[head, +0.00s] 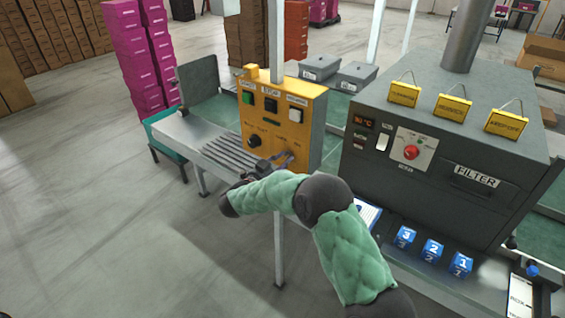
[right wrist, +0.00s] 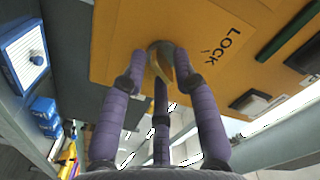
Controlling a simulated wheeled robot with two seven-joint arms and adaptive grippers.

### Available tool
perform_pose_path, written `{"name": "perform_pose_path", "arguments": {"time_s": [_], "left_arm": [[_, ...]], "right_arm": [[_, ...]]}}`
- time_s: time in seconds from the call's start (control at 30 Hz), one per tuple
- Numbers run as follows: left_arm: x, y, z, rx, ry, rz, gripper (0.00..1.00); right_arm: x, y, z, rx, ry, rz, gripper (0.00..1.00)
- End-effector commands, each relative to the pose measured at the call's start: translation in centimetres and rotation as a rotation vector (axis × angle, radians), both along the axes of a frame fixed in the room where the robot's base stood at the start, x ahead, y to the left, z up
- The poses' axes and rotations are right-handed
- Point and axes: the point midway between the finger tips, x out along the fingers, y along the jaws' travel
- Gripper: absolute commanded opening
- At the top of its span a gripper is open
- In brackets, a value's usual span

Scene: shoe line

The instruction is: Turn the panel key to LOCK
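The yellow control panel (head: 288,112) stands left of centre in the head view, with buttons and a black knob (head: 254,140) on its face. My right gripper (head: 284,163) is at the panel's lower front, and its arm hides part of that area. In the right wrist view the panel (right wrist: 115,45) bears the printed word LOCK (right wrist: 222,45). A round metal key switch with the key (right wrist: 161,60) sits left of that word. My right gripper's purple fingers (right wrist: 160,68) are spread around the key, with a gap between the fingertips. My left gripper is not in view.
A grey machine (head: 445,135) with a red knob, yellow tags and a FILTER label stands to the right. Blue numbered blocks (head: 432,250) lie in front of it. A ribbed conveyor table (head: 205,140) is left of the panel. The floor at left is open.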

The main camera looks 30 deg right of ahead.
Motion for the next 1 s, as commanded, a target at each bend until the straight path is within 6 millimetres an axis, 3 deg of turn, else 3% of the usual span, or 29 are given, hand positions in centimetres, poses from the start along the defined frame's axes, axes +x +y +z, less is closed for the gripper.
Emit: {"name": "perform_pose_path", "arguments": {"time_s": [0.03, 0.07, 0.47, 0.67, 1.0], "left_arm": [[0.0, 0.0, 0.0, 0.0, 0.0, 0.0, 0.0], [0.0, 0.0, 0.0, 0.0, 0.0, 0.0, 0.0], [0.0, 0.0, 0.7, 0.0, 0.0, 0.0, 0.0], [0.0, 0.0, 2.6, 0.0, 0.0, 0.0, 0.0], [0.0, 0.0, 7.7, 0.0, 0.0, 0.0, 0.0]], "right_arm": [[0.0, 0.0, 0.0, 0.0, 0.0, 0.0, 0.08], [0.0, 0.0, 0.0, 0.0, 0.0, 0.0, 0.0], [0.0, 0.0, 0.1, -0.01, 0.027, 0.001, 0.0], [-0.1, 0.0, 0.3, -0.044, 0.115, 0.001, 0.0], [-0.1, 0.0, 0.6, -0.157, 0.385, 0.0, 0.0]]}}
